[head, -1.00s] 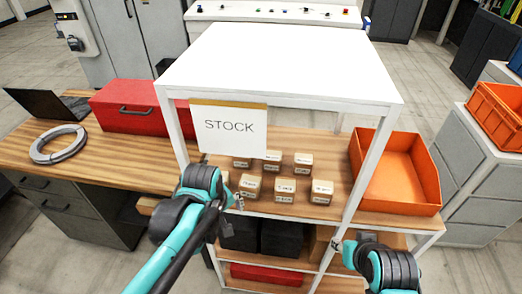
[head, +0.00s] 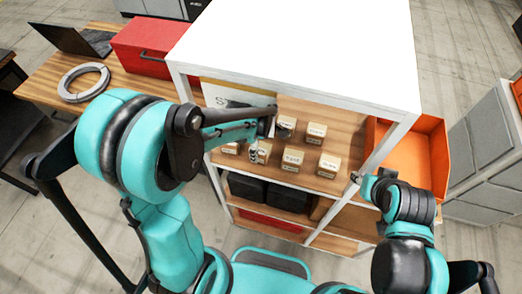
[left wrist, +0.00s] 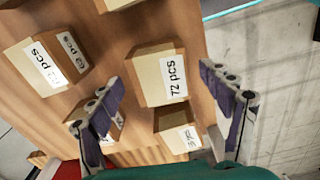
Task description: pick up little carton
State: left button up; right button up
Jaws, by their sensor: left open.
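Several little tan cartons with white labels stand on the wooden shelf (head: 345,140), among them a front carton (head: 292,160), a front-right carton (head: 328,165) and a back carton (head: 316,133). My left gripper (head: 262,140) is over the left part of the group and hides some cartons. In the left wrist view my left gripper (left wrist: 160,78) is open, with a carton labelled "72 pcs" (left wrist: 160,76) showing between its fingers. Whether they touch it is unclear. A smaller-looking carton (left wrist: 178,128) is beside it. My right gripper (head: 362,181) is by the shelf's right post; its jaws are unclear.
A white top panel (head: 300,50) overhangs the shelf, with white posts at the corners. A STOCK sign (head: 225,95) hangs at the left, partly hidden by my arm. An orange bin (head: 432,150) is at the right. A red case (head: 150,48) sits on the left table.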

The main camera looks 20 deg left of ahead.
pick_arm(q)
notch_tip(320, 180, down, 2)
jog(key=shift+f, duration=0.2)
jog(key=c, duration=1.4)
jog(key=shift+o, duration=0.2)
jog(key=shift+r, duration=0.15)
